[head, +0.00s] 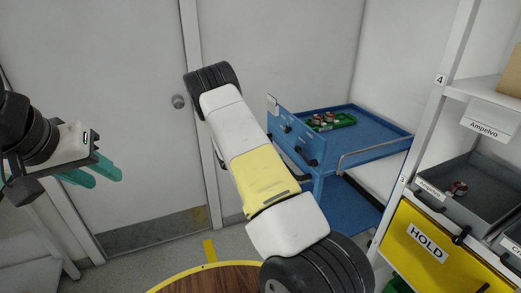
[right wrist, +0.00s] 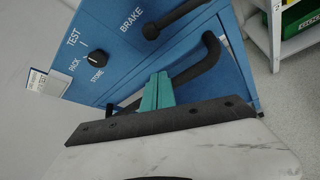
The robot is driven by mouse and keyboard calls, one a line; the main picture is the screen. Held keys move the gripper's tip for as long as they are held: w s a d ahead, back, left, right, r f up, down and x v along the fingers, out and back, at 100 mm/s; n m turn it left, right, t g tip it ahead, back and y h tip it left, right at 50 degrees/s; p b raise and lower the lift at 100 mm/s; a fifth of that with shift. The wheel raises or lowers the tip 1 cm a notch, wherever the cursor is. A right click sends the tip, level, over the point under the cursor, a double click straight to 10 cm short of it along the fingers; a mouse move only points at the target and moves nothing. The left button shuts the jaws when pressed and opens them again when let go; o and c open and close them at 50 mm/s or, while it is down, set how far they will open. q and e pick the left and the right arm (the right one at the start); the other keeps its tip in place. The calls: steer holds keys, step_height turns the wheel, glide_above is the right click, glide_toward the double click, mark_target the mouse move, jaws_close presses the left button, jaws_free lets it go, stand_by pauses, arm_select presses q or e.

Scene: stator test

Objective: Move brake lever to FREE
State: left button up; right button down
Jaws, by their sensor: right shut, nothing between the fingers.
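The brake lever (right wrist: 178,18) is a black bar on the blue panel (right wrist: 115,60) of a cart, beside the word BRAKE. It slants from a round pivot up toward the top right of the right wrist view. No FREE label shows. My right gripper (right wrist: 158,90) has its teal fingers together, with nothing between them. It is in front of the panel, below the lever in the picture and apart from it. In the head view my right arm hides this gripper. My left gripper (head: 95,172) is at the far left, its teal fingers apart and empty.
A black curved handle (right wrist: 205,62) is close beside my right fingers. A black knob (right wrist: 97,59) marked TEST, PACK and STORE is on the panel. The blue cart (head: 375,128) carries a green tray (head: 343,121) with parts. A shelf with a yellow HOLD bin (head: 408,225) stands at right.

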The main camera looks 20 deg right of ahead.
steer(key=x, duration=0.6)
steer(key=r, duration=0.1)
steer(key=s+r, duration=0.1)
steer(key=d+r, duration=0.1)
steer(key=shift+s, duration=0.3)
steer(key=shift+s+r, duration=0.1)
steer(key=shift+r, duration=0.1)
